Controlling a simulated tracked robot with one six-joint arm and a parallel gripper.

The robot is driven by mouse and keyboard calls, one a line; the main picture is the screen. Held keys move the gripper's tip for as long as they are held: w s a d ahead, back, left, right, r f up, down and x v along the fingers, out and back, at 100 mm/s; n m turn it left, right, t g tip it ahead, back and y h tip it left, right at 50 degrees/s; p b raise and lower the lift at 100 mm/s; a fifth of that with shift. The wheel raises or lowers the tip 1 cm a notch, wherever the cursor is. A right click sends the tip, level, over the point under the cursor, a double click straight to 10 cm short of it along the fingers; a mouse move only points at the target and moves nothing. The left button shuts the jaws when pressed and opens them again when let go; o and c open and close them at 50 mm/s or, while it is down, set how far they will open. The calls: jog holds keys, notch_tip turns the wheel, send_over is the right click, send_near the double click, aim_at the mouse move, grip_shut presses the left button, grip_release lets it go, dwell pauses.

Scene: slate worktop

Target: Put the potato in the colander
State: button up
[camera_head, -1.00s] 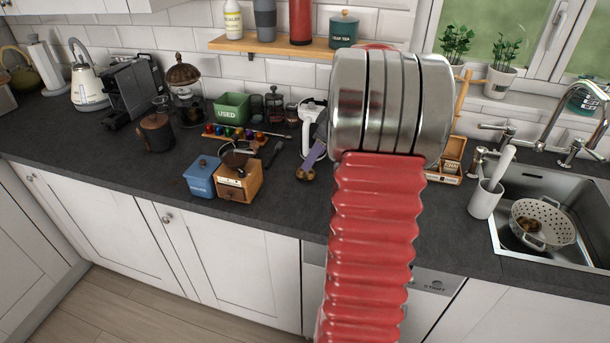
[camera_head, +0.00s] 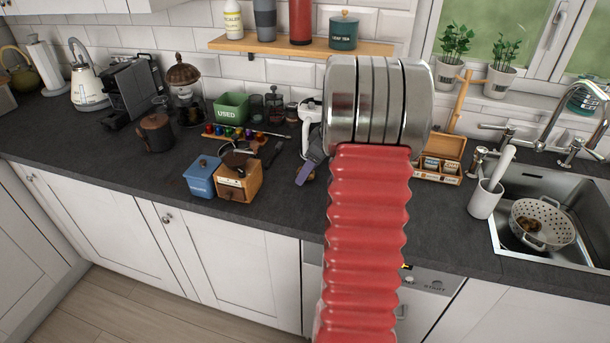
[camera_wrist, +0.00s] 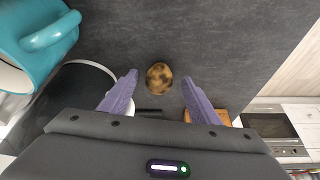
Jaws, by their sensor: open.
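The potato (camera_wrist: 159,77), brown and mottled, lies on the dark worktop in the wrist view. My gripper (camera_wrist: 160,80) is open, and its two purple fingertips are on either side of the potato with gaps between. In the head view a purple finger (camera_head: 308,172) shows on the worktop left of my red arm, which hides much of that area; the potato is hardly visible there. The pale perforated colander (camera_head: 553,217) sits in the sink at the right, with something brown (camera_head: 530,223) inside it.
The steel sink (camera_head: 509,245) has a white pot (camera_head: 484,199) at its left edge. A wooden tea box (camera_head: 446,151) stands behind my arm. A coffee grinder (camera_head: 238,185) and blue box (camera_head: 201,178) are at left. A teal vessel (camera_wrist: 30,50) is close left in the wrist view.

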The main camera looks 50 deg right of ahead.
jog(key=shift+f, duration=0.1)
dwell(0.5)
jog(key=c, duration=1.2)
jog(key=shift+c, duration=0.2)
notch_tip(320, 180, up, 18)
dwell(0.5)
